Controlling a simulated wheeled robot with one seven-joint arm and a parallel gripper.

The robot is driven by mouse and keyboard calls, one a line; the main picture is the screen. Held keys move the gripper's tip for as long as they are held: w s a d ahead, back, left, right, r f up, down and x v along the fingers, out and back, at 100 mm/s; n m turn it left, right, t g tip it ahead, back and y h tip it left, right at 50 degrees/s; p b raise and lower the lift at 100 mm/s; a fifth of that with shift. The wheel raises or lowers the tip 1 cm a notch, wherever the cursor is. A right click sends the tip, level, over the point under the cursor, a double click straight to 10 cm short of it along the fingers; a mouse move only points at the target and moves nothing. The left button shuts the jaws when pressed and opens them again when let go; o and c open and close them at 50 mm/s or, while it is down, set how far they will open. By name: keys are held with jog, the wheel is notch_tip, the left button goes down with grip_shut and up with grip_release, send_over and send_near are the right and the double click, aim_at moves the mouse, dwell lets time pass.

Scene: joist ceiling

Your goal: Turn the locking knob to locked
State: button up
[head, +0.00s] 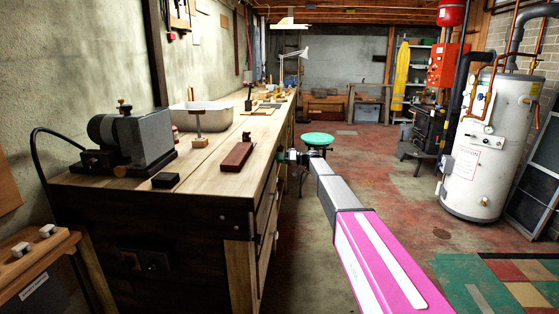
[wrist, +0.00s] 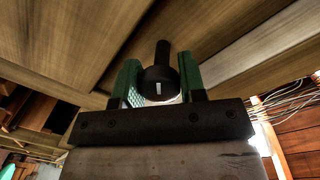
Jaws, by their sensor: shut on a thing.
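The locking knob (wrist: 158,86) is round and black with a short white mark near upright in the wrist view. A dark stem or handle rises behind it toward wooden boards. My gripper (wrist: 160,82) has its green-lined fingers on either side of the knob and is shut on it. In the head view my gripper (head: 288,157) is small, at the right edge of the workbench, and the knob cannot be made out there. No locked or unlocked label is readable.
A green stool (head: 317,140) stands just beyond my gripper. The floor to the right is mostly clear, before a white tank (head: 487,150).

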jog(key=m, duration=1.1)
jog(key=shift+g, duration=0.4)
jog(key=m, duration=0.6)
jog(key=shift+g, duration=0.4)
jog(key=m, duration=0.5)
jog(key=shift+m, duration=0.7)
jog(key=o, duration=0.9)
jog(key=shift+d, duration=0.15)
jog(key=d, duration=1)
jog(key=shift+w+d+r, duration=0.1)
jog(key=shift+w+d, duration=0.05)
jog(key=shift+d, duration=0.2)
